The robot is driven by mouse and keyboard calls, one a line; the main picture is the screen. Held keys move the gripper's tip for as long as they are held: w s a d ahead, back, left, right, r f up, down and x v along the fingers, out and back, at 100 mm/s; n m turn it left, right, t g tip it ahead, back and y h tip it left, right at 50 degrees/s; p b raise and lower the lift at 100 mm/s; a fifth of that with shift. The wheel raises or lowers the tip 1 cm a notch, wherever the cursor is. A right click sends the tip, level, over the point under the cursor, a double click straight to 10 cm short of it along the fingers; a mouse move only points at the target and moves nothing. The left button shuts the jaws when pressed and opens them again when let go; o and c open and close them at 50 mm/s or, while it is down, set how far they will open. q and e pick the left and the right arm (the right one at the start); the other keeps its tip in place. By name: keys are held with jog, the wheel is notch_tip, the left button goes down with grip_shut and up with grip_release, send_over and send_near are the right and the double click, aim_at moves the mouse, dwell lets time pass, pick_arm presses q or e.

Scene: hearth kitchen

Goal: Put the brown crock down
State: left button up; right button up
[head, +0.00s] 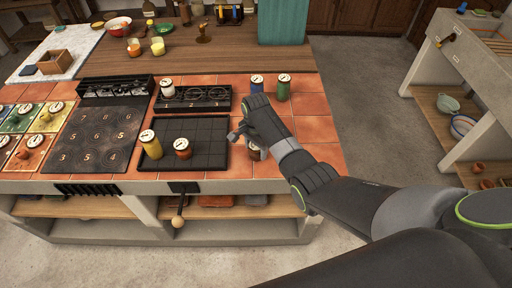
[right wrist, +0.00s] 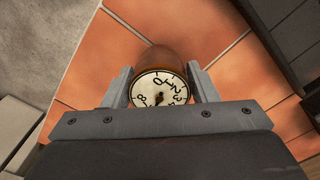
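The brown crock (right wrist: 160,58) has a white numbered dial on its top. In the right wrist view it is between the two fingers of my right gripper (right wrist: 160,85), which look closed against its sides. In the head view, the crock (head: 254,153) is mostly hidden by the gripper (head: 243,142), right of the black tray near the counter's front edge. Orange tiles (right wrist: 112,60) lie beneath it; I cannot tell if its base touches them. My left gripper is not in view.
A yellow crock (head: 151,147) and a rust crock (head: 183,149) stand on the black tray (head: 212,155). A blue crock (head: 257,84) and a green crock (head: 283,90) stand behind my right gripper. Orange tiles (head: 315,130) right of it are clear.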

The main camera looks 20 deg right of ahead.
jog(key=o, duration=0.3)
notch_tip(320, 180, up, 12)
jog(key=shift+r, duration=0.15)
dwell(0.4)
dwell(0.4)
